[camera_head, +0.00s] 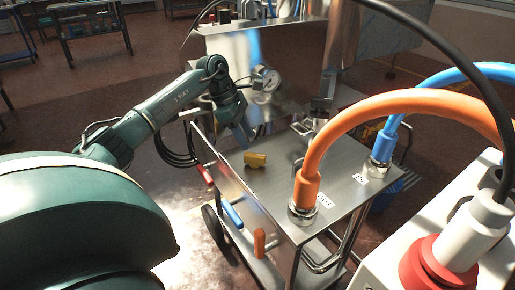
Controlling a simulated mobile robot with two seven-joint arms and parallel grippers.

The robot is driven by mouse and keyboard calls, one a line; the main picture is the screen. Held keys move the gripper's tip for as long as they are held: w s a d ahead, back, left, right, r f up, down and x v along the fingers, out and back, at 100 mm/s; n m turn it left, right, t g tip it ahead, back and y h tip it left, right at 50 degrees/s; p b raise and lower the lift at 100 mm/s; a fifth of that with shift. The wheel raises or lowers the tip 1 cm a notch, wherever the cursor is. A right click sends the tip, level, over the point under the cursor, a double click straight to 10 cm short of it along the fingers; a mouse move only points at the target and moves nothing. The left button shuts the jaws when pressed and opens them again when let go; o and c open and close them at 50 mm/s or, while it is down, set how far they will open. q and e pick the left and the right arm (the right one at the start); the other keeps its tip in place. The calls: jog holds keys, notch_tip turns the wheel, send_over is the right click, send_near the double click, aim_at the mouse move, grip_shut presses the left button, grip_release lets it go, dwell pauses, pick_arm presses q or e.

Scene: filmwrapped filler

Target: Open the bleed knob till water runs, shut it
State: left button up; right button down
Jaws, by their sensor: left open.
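A metal cart (347,192) carries a shiny steel machine. A round pressure gauge (266,80) sits on the machine's front. A small metal fitting (319,112) stands on the cart top by the machine; I cannot tell whether it is the bleed knob. A small yellow block-like part (255,159) lies on the cart top near its left edge. My left gripper (240,137) is open, pointing down in front of the machine, left of the fitting and just above and behind the yellow part in the picture. No running water can be made out. My right gripper is not in view.
An orange hose (340,128) and a blue hose (392,122) rise from couplings on the cart's right. Red, blue and orange handles (259,243) line the left side. A white housing with a red collar (437,266) fills the lower right.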

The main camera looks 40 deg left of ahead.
aim_at(254, 154)
pick_arm(q)
jog(key=x, duration=0.5)
jog(key=shift+d+f+b, duration=0.2)
jog(key=shift+f+b, duration=0.1)
jog(key=shift+f, duration=0.1)
jog(key=shift+c, duration=0.3)
grip_shut()
